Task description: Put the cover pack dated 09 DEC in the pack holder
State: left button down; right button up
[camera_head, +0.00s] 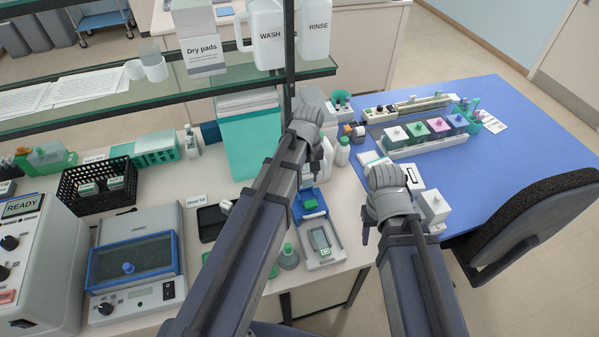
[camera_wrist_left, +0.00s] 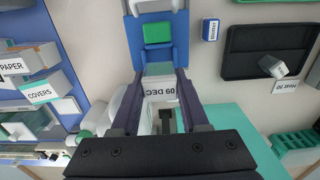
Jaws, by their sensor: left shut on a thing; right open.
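My left gripper (camera_wrist_left: 160,108) is shut on the cover pack (camera_wrist_left: 161,89), whose white label reads 09 DEC, upside down in the left wrist view. Just beyond the pack is a blue holder with a green pad (camera_wrist_left: 157,33); I cannot tell whether the pack touches it. In the head view this blue holder (camera_head: 311,214) lies on the pale bench, below my left wrist. There the left fingers and the pack are mostly hidden behind my own arm.
A white tray with a small clear item (camera_head: 322,240) and a green-capped bottle (camera_head: 288,257) stand nearby. A black tray (camera_wrist_left: 265,52) lies beside the holder. Boxes marked COVERS (camera_wrist_left: 45,92) and PAPER (camera_wrist_left: 15,66) sit on the blue mat. Shelves and a post rise behind.

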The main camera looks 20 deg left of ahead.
aim_at(306, 186)
pick_arm(q)
jog(key=shift+f, duration=0.15)
jog(key=shift+f+b, duration=2.8)
jog(key=shift+b, duration=0.15)
jog(key=shift+s+d, duration=0.1)
jog(key=shift+s, duration=0.15)
jog(key=shift+c, duration=1.9)
grip_release()
jog(key=shift+o, duration=0.2)
jog(key=shift+w+r+p, duration=0.25)
jog(key=shift+r+p, duration=0.45)
jog(key=shift+p, duration=0.05)
jog(key=r+p, duration=0.6)
jog(key=r, duration=0.1)
jog(key=shift+s+p, duration=0.25)
jog(key=shift+p, duration=0.15)
jog(key=shift+f, duration=0.1)
jog(key=shift+d+f, duration=0.1)
